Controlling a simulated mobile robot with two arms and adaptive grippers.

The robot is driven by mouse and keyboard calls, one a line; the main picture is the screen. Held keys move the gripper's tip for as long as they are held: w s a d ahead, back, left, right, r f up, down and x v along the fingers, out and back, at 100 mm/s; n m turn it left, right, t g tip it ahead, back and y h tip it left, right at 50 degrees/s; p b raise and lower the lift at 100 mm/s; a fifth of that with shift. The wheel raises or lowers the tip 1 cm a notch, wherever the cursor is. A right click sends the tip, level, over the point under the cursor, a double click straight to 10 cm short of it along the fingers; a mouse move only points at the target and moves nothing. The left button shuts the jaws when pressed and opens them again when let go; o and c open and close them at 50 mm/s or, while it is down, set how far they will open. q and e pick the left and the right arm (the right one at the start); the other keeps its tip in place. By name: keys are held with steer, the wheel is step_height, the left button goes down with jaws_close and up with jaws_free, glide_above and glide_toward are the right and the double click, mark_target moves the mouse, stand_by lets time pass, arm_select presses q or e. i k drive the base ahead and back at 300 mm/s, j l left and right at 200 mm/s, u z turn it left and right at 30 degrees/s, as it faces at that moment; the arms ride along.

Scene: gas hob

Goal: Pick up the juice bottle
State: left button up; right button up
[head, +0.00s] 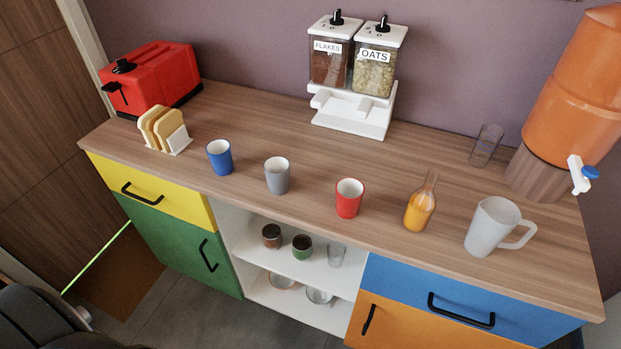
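The juice bottle (420,208) stands upright on the wooden counter, right of centre. It is clear glass with a narrow neck and orange juice in its lower part. It stands between a red cup (348,200) on its left and a white pitcher (487,228) on its right, apart from both. Neither of my grippers shows in the head view.
A grey cup (277,178) and blue cup (219,157) stand further left along the counter (250,120). A toast rack (165,130), red toaster (155,77), cereal dispenser (355,75), clear glass (486,146) and orange drink dispenser (575,90) stand around. Closed drawers lie below.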

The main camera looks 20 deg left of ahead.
mark_target(422, 204)
steer(key=j, duration=0.7)
steer(key=k+j+z, duration=0.1)
steer(key=j, duration=0.6)
steer(key=k+j, duration=0.1)
steer(key=j, duration=0.55)
